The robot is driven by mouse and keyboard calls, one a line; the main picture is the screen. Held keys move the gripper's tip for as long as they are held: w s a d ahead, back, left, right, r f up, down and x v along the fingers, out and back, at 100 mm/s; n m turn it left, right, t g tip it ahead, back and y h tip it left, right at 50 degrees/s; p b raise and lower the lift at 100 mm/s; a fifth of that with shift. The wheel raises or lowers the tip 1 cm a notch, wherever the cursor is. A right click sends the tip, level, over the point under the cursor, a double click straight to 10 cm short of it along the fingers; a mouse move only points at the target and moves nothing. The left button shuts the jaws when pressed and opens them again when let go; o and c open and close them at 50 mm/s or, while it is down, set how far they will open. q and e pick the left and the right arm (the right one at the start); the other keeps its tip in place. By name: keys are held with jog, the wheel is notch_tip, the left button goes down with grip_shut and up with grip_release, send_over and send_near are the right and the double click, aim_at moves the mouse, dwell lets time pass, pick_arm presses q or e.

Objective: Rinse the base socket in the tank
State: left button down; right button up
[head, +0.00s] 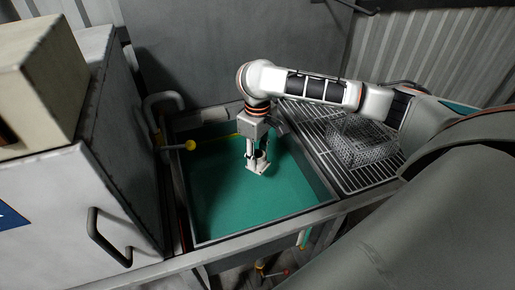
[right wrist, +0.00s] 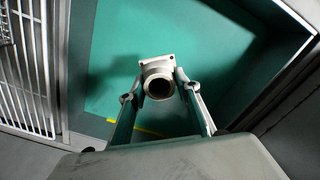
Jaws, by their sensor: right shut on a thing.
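The base socket (right wrist: 158,76) is a pale, round, hollow piece with a square flange. My right gripper (right wrist: 157,88) is shut on it, one finger on each side. In the head view the base socket (head: 257,167) hangs below my right gripper (head: 257,153), flange down, inside the tank (head: 300,222). The tank is a rectangular basin with green inside. I cannot tell whether the socket is touching the green surface or under liquid. My left gripper is not in view.
A metal rack (head: 322,150) lies right of the tank, with a wire basket (head: 362,142) on it. A pipe with a yellow knob (head: 190,145) stands at the tank's left edge. A grey cabinet (head: 75,190) stands at left. The tank's front is clear.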

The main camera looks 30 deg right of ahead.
notch_tip(320, 180, down, 21)
jog(key=shift+r+b, duration=0.1)
jog(key=shift+b, duration=0.75)
jog(key=shift+f, duration=0.65)
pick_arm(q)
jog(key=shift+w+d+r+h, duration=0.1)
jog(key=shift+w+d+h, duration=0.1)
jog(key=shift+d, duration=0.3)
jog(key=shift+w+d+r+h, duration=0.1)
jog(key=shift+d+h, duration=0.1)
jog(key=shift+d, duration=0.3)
pick_arm(e)
jog(key=shift+f, duration=0.1)
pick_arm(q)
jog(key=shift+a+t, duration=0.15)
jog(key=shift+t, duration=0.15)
pick_arm(e)
jog(key=shift+f, duration=0.1)
jog(key=shift+f, duration=0.75)
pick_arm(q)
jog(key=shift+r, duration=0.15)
pick_arm(e)
jog(key=shift+r, duration=0.15)
